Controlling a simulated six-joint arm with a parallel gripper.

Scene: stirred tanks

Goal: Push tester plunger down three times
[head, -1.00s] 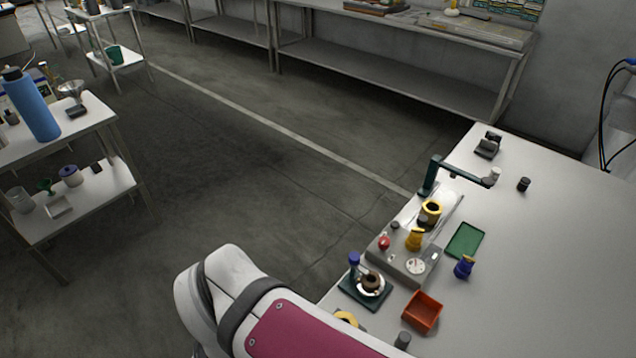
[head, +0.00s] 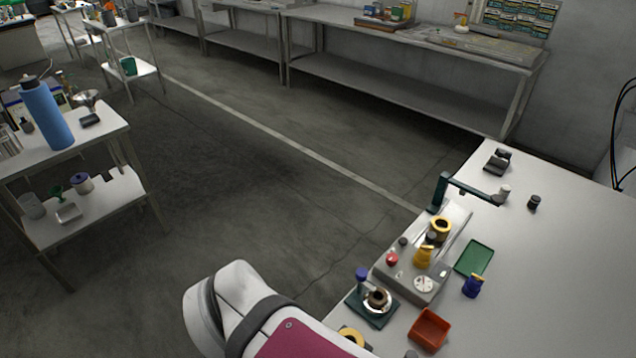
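My gripper is not in this view; only a white and pink link of my arm shows at the bottom. A small dark green stand (head: 371,311) near the table's front left edge carries an upright blue-topped post (head: 362,279) and a brown ring on a pale round plate. A taller dark green post with a sideways arm (head: 466,187) stands farther back, with a light grey cylinder (head: 503,193) at its end. I cannot tell which of these is the tester or its plunger, nor whether anything is pressed down.
A grey unit (head: 411,283) holds a red knob, a yellow piece and a white dial. A green tray (head: 474,258), a blue piece (head: 472,287) and an orange bin (head: 429,330) lie to its right. The white table's right side (head: 560,290) is mostly clear.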

